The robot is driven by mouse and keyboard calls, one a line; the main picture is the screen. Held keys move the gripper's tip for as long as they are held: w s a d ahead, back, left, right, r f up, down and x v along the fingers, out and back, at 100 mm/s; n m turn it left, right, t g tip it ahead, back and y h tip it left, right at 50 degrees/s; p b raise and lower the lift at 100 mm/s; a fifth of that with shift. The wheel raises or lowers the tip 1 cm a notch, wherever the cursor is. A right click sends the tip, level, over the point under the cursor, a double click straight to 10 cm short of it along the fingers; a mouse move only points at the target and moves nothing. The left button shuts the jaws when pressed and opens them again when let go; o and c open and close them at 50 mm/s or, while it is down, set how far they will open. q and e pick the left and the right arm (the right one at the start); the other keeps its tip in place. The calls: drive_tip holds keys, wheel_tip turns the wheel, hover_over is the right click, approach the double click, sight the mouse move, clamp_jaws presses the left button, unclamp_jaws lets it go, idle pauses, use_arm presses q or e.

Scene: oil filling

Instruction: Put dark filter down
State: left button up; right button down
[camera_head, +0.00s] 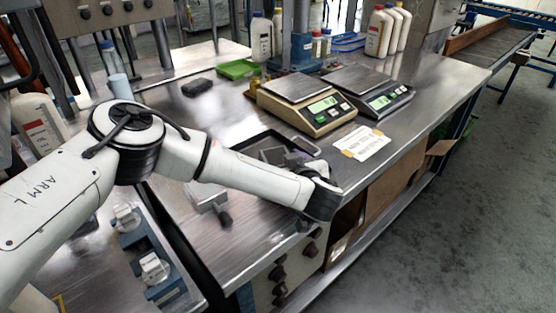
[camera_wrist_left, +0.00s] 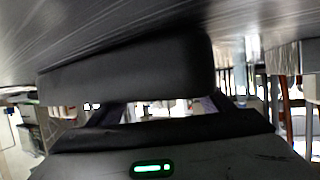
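My left arm comes in from the left in the head view and bends down over the bench's front edge. My left gripper (camera_head: 287,156) is low over a shallow dark tray (camera_head: 244,143), partly behind its own wrist. In the left wrist view, a wide black block (camera_wrist_left: 125,72), which looks like the dark filter, lies across the front of my left gripper (camera_wrist_left: 165,108), close to the metal surface. The gripper's two dark fingers look apart behind it. Whether they grip the block is hidden. My right gripper is not in view.
Two scales (camera_head: 306,105) (camera_head: 368,91) and a paper label (camera_head: 362,143) are behind and right of the gripper. A black box (camera_head: 197,87) and a green tray (camera_head: 238,69) lie farther back. White bottles (camera_head: 380,32) stand behind. The bench (camera_head: 205,125) has bare metal left of the tray.

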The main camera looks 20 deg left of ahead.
use_arm(q)
drive_tip(key=shift+s+d+r, duration=0.15)
drive_tip(key=shift+s+r, duration=0.05)
drive_tip(key=shift+r, duration=0.1)
drive_tip(key=v, duration=1.1)
drive_tip(key=shift+s+d, duration=0.1)
drive_tip(key=shift+s, duration=0.15)
